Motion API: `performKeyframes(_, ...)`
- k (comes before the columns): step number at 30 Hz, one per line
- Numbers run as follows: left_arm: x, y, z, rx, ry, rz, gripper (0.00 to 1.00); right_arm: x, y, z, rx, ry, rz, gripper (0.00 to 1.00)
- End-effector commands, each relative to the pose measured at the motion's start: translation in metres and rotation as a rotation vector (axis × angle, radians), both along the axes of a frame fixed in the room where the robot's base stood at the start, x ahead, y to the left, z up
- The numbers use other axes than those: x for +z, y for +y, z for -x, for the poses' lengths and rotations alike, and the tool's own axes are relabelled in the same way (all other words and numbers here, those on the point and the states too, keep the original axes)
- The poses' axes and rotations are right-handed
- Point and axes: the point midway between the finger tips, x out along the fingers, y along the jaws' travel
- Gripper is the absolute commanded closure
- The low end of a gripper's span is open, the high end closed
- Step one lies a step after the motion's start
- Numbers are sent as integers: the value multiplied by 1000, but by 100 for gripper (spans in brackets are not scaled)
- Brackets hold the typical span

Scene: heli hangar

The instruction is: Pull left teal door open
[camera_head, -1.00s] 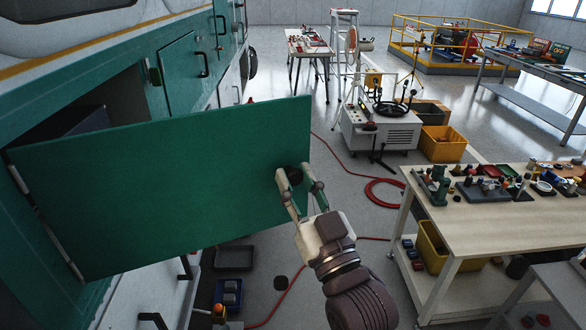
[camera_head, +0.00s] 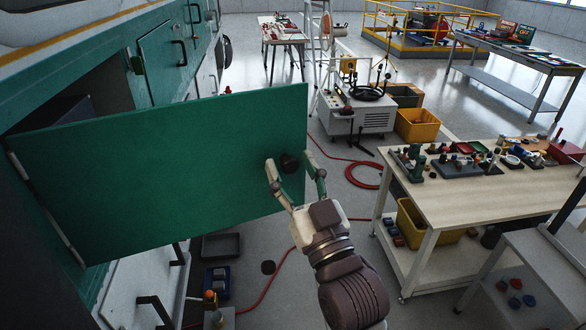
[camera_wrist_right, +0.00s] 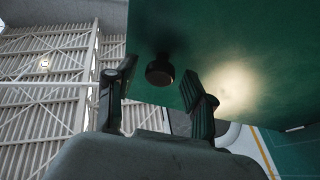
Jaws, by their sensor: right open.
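The left teal door (camera_head: 150,170) stands swung open on its hinge at the left of the head view, with the dark compartment behind it partly showing. A round black knob (camera_head: 289,162) sits near its free edge; it also shows in the right wrist view (camera_wrist_right: 160,71). My right gripper (camera_head: 295,170) is open at the door's free end, with its fingers either side of the knob in the picture. In the wrist view the knob lies beyond the fingertips, and I see no finger touching it. My left gripper is not in view.
A workbench (camera_head: 450,200) with tools and parts stands to the right. A white wheeled machine (camera_head: 357,117) and a yellow bin (camera_head: 417,125) stand farther back. A red hose (camera_head: 362,173) lies on the floor. Small trays (camera_head: 221,245) lie below the door.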

Motion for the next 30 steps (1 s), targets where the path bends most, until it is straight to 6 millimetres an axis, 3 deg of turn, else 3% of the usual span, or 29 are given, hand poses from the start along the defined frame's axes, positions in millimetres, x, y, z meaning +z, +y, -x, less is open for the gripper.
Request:
performKeyframes(11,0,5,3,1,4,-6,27,-5,-4,7,-2,3,3,46)
performKeyframes(24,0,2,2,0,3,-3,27,-39,-34,82,1,6,3,46)
performKeyframes(30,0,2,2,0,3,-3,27,-46,-41,99,0,2,2,46)
